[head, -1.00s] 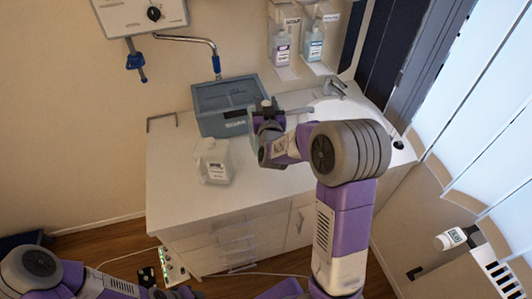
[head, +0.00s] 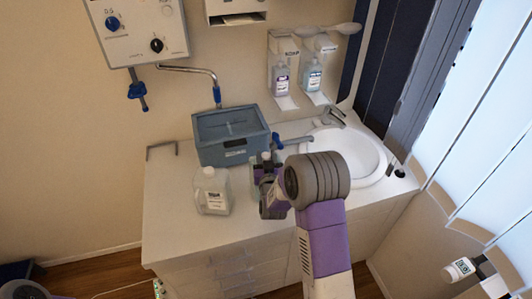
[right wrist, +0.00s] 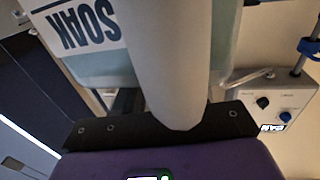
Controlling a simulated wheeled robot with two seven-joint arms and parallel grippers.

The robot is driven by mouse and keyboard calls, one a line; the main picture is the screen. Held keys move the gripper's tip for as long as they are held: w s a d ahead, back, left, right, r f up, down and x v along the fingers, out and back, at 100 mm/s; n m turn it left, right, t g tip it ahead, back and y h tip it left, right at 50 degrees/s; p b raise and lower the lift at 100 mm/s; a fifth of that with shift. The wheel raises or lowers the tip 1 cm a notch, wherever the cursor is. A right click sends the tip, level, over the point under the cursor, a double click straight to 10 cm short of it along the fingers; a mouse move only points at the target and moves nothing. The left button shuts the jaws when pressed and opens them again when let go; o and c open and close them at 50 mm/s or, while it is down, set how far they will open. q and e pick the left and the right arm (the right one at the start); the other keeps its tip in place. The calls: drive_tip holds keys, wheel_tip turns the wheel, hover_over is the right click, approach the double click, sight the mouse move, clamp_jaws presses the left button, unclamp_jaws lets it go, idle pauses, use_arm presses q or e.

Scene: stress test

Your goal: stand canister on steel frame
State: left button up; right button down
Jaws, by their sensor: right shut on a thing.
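My right gripper (head: 264,172) is shut on a pale, translucent canister (head: 256,187), mostly hidden behind the gripper and arm in the head view. In the right wrist view the canister (right wrist: 85,65) fills the upper middle, with an upside-down "SOAK" label and a pale rounded part between the dark jaws (right wrist: 165,128). It is over or on the counter, in front of the blue-grey box; I cannot tell whether it touches the top. A thin grey metal frame (head: 161,147) stands at the counter's back left. My left gripper is out of view.
A white labelled jug (head: 212,191) stands on the counter (head: 185,233), left of the held canister. The lidded blue-grey box (head: 231,136) is behind. A sink (head: 350,158) with tap is to the right. Dispensers (head: 281,80) hang on the wall. The counter's left part is bare.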

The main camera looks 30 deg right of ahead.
drive_tip(key=shift+r, duration=0.25)
drive_tip(key=c, duration=1.1)
unclamp_jaws()
drive_tip(key=shift+f, duration=0.25)
drive_tip(key=o, duration=0.4)
drive_tip(key=shift+s, duration=0.1)
drive_tip(key=shift+o, duration=0.2)
drive_tip(key=shift+r, duration=0.15)
drive_tip(key=v, duration=1.2)
drive_tip(key=shift+b, duration=0.35)
